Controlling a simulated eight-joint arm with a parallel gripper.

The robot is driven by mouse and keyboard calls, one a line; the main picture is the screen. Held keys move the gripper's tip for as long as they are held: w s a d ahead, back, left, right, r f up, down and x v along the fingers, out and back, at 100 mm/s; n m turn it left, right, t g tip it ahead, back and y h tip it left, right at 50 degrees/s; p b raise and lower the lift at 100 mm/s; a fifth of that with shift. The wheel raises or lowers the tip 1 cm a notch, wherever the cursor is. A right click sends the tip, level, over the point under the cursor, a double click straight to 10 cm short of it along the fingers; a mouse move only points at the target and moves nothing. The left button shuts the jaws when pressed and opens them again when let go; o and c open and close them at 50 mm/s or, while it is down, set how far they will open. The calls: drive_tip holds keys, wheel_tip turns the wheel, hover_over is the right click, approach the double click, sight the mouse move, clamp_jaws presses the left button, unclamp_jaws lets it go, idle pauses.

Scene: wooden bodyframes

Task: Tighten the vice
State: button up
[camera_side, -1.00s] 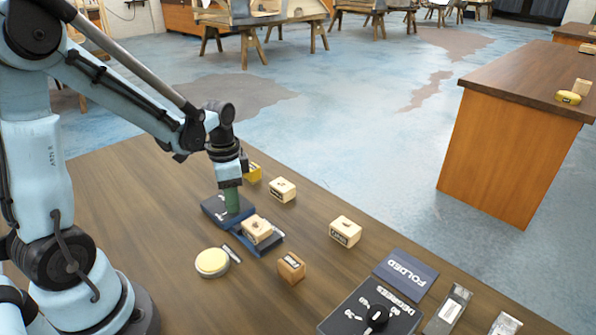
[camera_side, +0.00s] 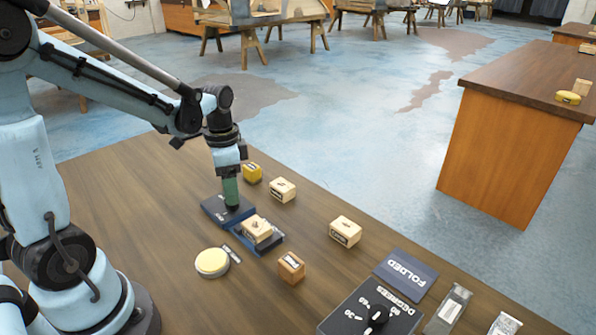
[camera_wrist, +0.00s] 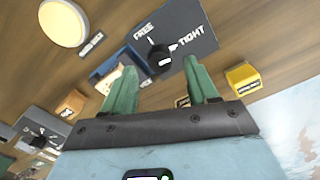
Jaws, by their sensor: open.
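The vice has a dark blue base (camera_side: 214,207) on the brown table. A pale wooden block (camera_side: 257,229) sits at its front part. In the wrist view, the vice's dark plate (camera_wrist: 196,30) reads FREE and TIGHT, with a black round knob (camera_wrist: 160,58) whose white mark points toward TIGHT or between the words; I cannot tell exactly. My gripper (camera_side: 231,200) points down over the plate. In the wrist view its green fingers (camera_wrist: 160,80) are apart, with the knob beyond and between them. The blue jaws and block (camera_wrist: 122,76) show left of the knob.
A yellow box (camera_side: 252,173) and wooden blocks (camera_side: 283,190) (camera_side: 345,231) stand close by. An orange-brown block (camera_side: 291,267) and a round pale disc (camera_side: 212,262) lie nearer. A dial panel (camera_side: 350,312) and a FOLDED mat (camera_side: 408,270) are at the front right. The left table is clear.

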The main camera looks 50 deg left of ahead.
wheel_tip(320, 180, up, 9)
idle(0.5)
drive_tip(key=s+d+f+n+t, duration=0.1)
drive_tip(key=d+n+t, duration=0.4)
drive_tip(key=d, duration=0.5)
drive_tip(key=shift+s+f+t, duration=0.3)
drive_tip(key=shift+s+t, duration=0.5)
drive_tip(key=shift+t, duration=0.3)
